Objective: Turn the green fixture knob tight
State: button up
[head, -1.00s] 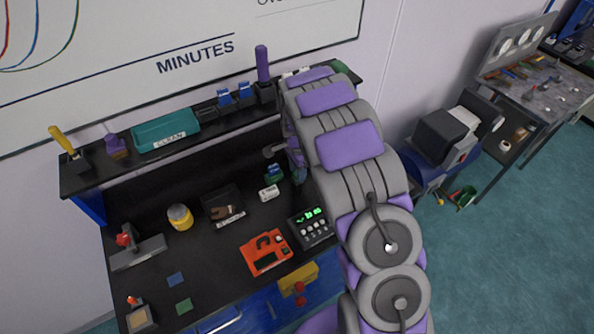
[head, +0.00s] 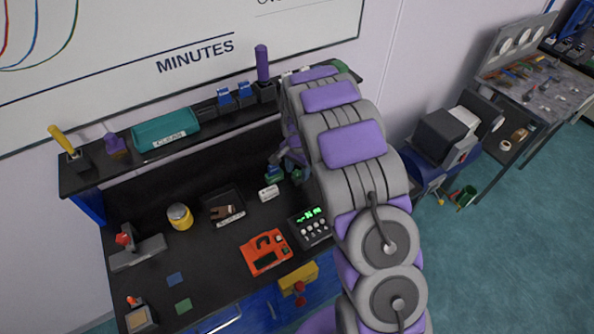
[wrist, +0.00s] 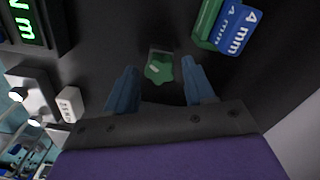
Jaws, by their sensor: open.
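The green fixture knob (wrist: 158,68) shows in the wrist view as a small lobed green shape with a pale mark on it, on a dark mount. My gripper (wrist: 158,66) is open, with its two blue fingers on either side of the knob. A gap shows between the knob and each finger, and nothing is held. I cannot tell how far the fingertips are from the knob in depth. In the head view my arm covers most of the gripper and the area around the knob.
A blue-and-green block marked 4 mm (wrist: 232,25) is close to the right finger. A display with green digits (wrist: 25,22) and a small white block (wrist: 68,105) are at the left. In the head view, an orange device (head: 266,252) sits on the black bench (head: 215,265).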

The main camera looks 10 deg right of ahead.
jog(key=n, duration=0.7)
jog(key=shift+a, duration=0.1)
jog(key=n, duration=0.6)
jog(key=shift+c, duration=0.4)
jog(key=c, duration=0.8)
jog(key=m, duration=0.4)
jog(key=shift+m, duration=0.4)
jog(key=o, duration=1)
jog(key=shift+m, duration=0.3)
